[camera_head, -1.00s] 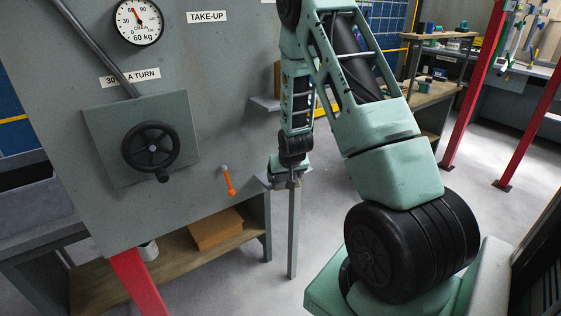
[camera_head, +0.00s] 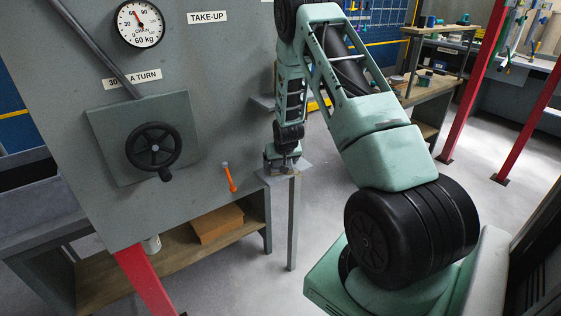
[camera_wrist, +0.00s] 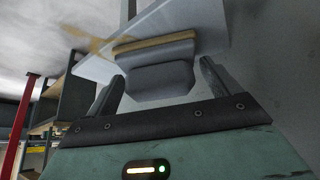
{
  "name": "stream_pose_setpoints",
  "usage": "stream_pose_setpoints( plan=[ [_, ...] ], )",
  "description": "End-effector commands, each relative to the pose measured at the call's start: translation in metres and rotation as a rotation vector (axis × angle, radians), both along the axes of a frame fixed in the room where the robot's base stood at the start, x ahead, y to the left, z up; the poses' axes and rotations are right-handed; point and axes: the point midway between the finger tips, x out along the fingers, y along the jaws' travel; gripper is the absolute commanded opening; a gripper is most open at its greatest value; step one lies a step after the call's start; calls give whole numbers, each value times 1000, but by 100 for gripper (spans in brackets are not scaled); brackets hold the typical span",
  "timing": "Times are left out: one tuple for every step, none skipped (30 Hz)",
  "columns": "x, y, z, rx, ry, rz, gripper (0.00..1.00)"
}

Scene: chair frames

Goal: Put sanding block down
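The sanding block shows in the wrist view as a grey rounded block (camera_wrist: 158,80) with a tan layer (camera_wrist: 153,45) along its far side. That side meets a pale flat plate (camera_wrist: 205,25), a small shelf. My gripper (camera_wrist: 162,72) has one finger on each side of the block, with narrow gaps showing, so it looks open around it. In the head view my gripper (camera_head: 284,164) is low over the small grey shelf (camera_head: 294,170) on a post beside the machine panel. The block is too small and covered there to make out.
The grey panel (camera_head: 215,110) with handwheel (camera_head: 153,145), gauge (camera_head: 139,23) and orange-handled tool (camera_head: 229,177) stands left of my arm. A second small ledge (camera_head: 263,102) juts from it above. A cardboard-coloured box (camera_head: 217,222) lies on the lower shelf. Floor to the right is open.

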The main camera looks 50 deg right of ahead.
Motion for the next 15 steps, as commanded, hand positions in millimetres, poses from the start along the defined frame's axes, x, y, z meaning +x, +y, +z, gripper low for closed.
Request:
stream_pose_setpoints(
  plan=[
    [0,0,0,0,0,0,100],
    [0,0,0,0,0,0,100],
    [0,0,0,0,0,0,100],
    [0,0,0,0,0,0,100],
    [0,0,0,0,0,0,100],
    [0,0,1,0,0,0,100],
    [0,0,1,0,0,0,100],
    [0,0,1,0,0,0,100],
    [0,0,1,-1,-1,0,100],
    [-1,1,2,-1,-1,0,100],
    [-1,1,3,-1,-1,0,100],
    [-2,2,5,-1,-2,0,100],
    [-3,2,7,-2,-2,0,100],
    [-4,3,9,-2,-2,0,100],
    [-10,8,9,0,0,0,100]
  ],
)
